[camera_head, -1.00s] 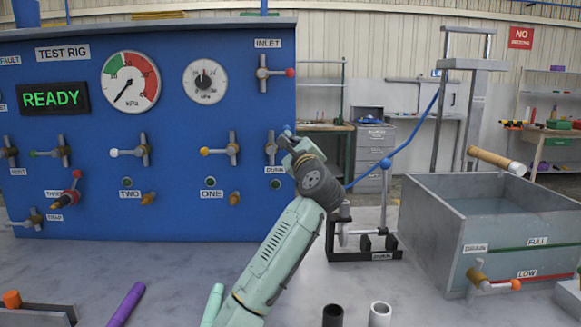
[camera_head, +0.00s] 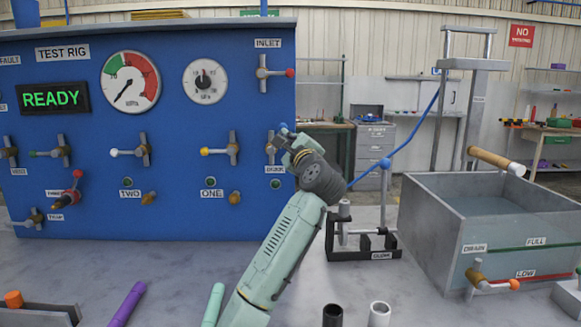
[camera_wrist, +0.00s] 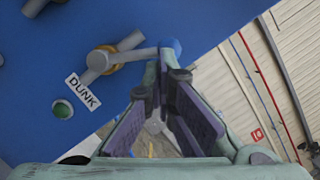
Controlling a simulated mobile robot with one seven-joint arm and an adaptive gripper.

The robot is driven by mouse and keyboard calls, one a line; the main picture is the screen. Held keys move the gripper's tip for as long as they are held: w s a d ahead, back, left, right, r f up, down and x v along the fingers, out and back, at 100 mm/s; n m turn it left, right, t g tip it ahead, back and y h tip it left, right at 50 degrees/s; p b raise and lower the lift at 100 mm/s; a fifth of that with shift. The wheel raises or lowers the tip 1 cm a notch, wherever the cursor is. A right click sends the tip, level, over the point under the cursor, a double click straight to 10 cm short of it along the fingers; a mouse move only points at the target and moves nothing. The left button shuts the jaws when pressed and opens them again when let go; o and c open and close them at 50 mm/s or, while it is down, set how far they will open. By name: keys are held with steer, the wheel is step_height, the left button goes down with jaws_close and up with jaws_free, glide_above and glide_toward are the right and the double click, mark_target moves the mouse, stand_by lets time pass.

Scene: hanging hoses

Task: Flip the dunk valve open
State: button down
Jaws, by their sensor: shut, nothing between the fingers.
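The dunk valve (camera_head: 270,148) is on the right edge of the blue panel. In the wrist view its grey pipe (camera_wrist: 129,41), brass collar and DUNK label (camera_wrist: 83,91) show. Its lever (camera_wrist: 137,55) ends in a blue knob (camera_wrist: 171,46). The lever leans up and right, at a slant to the upright pipe. My gripper (camera_wrist: 161,68) is shut and empty, its tips right beside the knob end of the lever. I cannot tell whether they touch. In the head view my gripper (camera_head: 289,140) partly hides the valve, and the blue knob (camera_head: 284,127) shows above it.
The INLET valve (camera_head: 264,73) is above, and the valve labelled ONE (camera_head: 232,148) is to the left. A black stand (camera_head: 362,245) and a water tank (camera_head: 425,215) are to the right. A blue hose (camera_head: 420,125) runs behind my arm.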

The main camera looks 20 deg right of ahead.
steer(key=shift+w+a+r+n+g+p, duration=0.15)
steer(key=shift+a+r+n+p, duration=0.1)
steer(key=shift+n, duration=0.35)
steer(key=shift+a+r+n+g+p, duration=0.15)
steer(key=shift+r+n+p, duration=0.1)
steer(key=shift+n, duration=0.35)
steer(key=shift+w+a+r+p, duration=0.1)
steer(key=shift+a+r+p, duration=0.1)
steer(key=shift+a+p, duration=0.15)
stand_by(2.5)
steer(key=shift+f, duration=0.1)
stand_by(1.2)
